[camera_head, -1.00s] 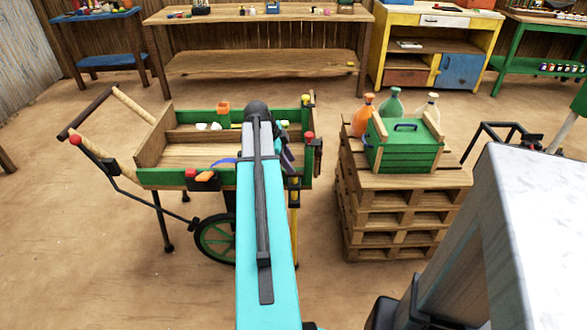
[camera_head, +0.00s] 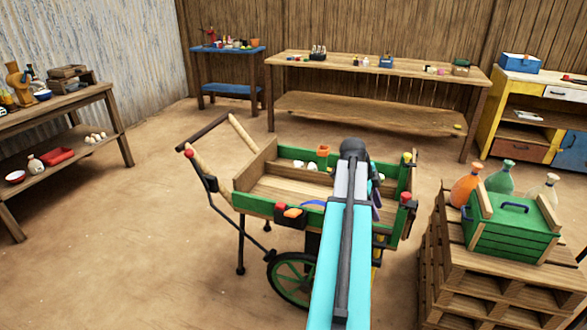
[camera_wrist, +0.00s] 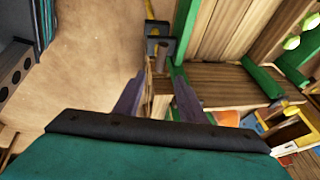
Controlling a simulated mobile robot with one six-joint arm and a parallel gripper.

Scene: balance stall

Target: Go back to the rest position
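My arm (camera_head: 345,240), turquoise with a dark strip, reaches forward over the wooden cart with green sides (camera_head: 262,208). In the wrist view my gripper (camera_wrist: 158,98) shows two dark purple-grey fingers, spread apart with nothing held between them. Beyond the fingers lie the cart's green edge and planks (camera_wrist: 225,85) and the bare floor. In the head view the gripper is mostly hidden behind the arm, near the cart's right end.
A pallet stack (camera_head: 455,262) bearing a green crate (camera_head: 512,228) and several bottles stands right of the cart. A shelf table (camera_head: 90,100) is at left. A long workbench (camera_head: 375,68) and a blue table (camera_head: 228,52) line the back. Floor left of the cart is clear.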

